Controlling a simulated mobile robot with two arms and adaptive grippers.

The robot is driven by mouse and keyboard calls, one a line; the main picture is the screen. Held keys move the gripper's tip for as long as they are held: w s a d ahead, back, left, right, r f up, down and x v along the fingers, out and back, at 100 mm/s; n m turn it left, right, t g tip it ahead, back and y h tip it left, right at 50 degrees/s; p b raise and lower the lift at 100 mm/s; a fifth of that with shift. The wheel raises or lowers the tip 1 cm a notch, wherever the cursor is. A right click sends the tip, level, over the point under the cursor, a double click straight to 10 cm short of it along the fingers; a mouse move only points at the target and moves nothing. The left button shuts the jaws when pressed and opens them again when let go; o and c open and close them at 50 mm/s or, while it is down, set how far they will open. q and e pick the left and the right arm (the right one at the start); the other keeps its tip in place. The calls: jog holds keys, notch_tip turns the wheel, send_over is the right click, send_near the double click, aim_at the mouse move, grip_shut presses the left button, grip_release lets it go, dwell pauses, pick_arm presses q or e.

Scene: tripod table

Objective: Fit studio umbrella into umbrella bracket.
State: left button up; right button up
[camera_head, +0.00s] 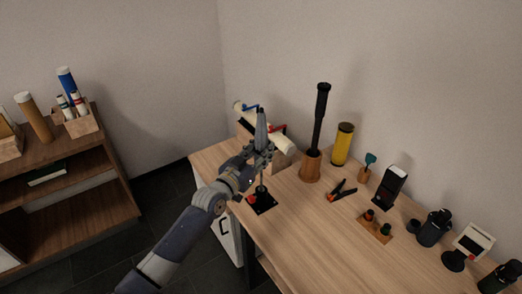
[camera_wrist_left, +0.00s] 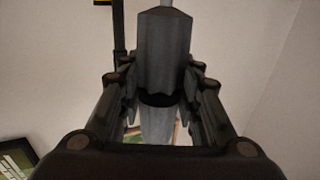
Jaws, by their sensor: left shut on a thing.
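The studio umbrella (camera_head: 261,126) is grey, folded and held roughly upright near the left end of the table. My left gripper (camera_head: 259,152) is shut around it; the umbrella also shows between the fingers in the left wrist view (camera_wrist_left: 165,48). Below the gripper is what looks like the umbrella bracket (camera_head: 264,204), a black base with a red knob and a thin upright post. The umbrella is in line above this post in the head view. The gripper hides where they meet, so I cannot tell whether they touch. My right gripper is not in view.
Behind the gripper lies a pale roll (camera_head: 277,137) with blue and red clamps. A wooden cup (camera_head: 311,166) holding a tall black object, a yellow cylinder (camera_head: 343,144) and pliers (camera_head: 341,191) stand or lie to the right. The table's (camera_head: 315,230) front middle is clear.

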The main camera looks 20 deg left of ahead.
pick_arm(q)
jog(key=shift+f+b, duration=1.65)
jog(key=shift+f, duration=0.45)
jog(key=o, duration=1.2)
jog(key=shift+s, duration=0.15)
jog(key=shift+s+a+f, duration=0.1)
jog(key=shift+s, duration=0.25)
jog(key=v, duration=1.1)
